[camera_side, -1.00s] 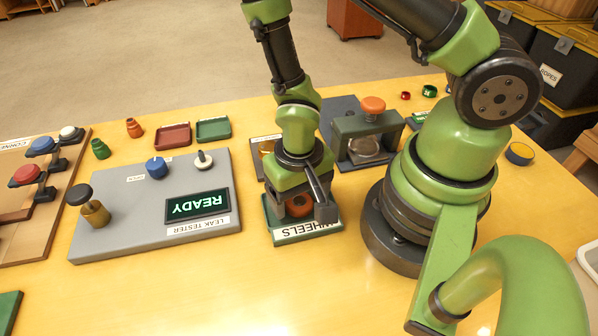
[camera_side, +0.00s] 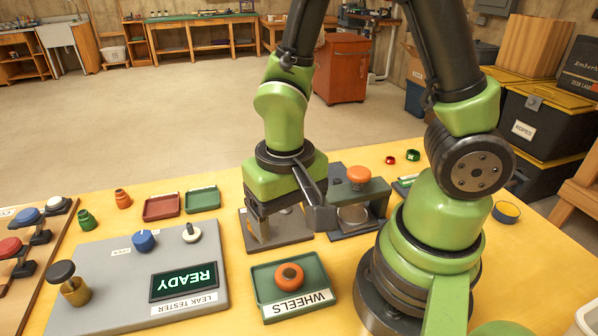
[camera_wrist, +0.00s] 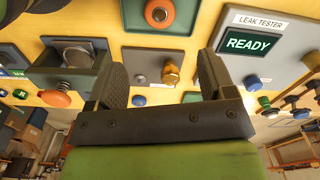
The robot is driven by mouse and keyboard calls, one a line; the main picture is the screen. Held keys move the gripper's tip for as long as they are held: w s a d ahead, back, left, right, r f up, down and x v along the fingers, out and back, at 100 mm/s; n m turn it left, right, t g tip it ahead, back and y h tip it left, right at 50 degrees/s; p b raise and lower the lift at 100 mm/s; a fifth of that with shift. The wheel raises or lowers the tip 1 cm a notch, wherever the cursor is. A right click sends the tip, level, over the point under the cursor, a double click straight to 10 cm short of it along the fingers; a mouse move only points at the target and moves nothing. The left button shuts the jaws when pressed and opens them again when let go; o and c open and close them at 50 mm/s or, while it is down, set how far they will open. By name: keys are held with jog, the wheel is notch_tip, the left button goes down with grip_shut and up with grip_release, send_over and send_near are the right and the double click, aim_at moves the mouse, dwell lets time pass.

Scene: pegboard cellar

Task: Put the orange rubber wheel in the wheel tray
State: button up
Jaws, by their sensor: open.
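The orange rubber wheel (camera_side: 289,277) lies flat inside the green wheel tray (camera_side: 262,294), which carries a WHEELS label. The wheel also shows at the top edge of the wrist view (camera_wrist: 158,13), with the tray (camera_wrist: 185,27) around it. My gripper (camera_side: 290,222) is open and empty, raised beyond the tray in the side view and apart from the wheel. Its two spread fingers (camera_wrist: 163,70) show in the wrist view with nothing held between them.
A grey leak tester (camera_side: 115,262) with a READY screen stands left of the tray. A grey fixture with an orange knob (camera_side: 359,175) stands at the right behind it. Red (camera_side: 161,207) and green (camera_side: 202,199) small trays lie at the back. Yellow table (camera_side: 235,300) is bare around the wheel tray.

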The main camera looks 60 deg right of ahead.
jog(key=s+d+r+n+t+y, duration=0.1)
jog(key=s+r+t, duration=0.1)
jog(key=r, duration=0.7)
jog(key=s+d+r+n+t+y, duration=0.1)
jog(key=s+d+r+t, duration=0.1)
jog(key=r+t, duration=0.3)
jog(key=shift+s+r, duration=0.2)
jog(key=shift+r, duration=1.9)
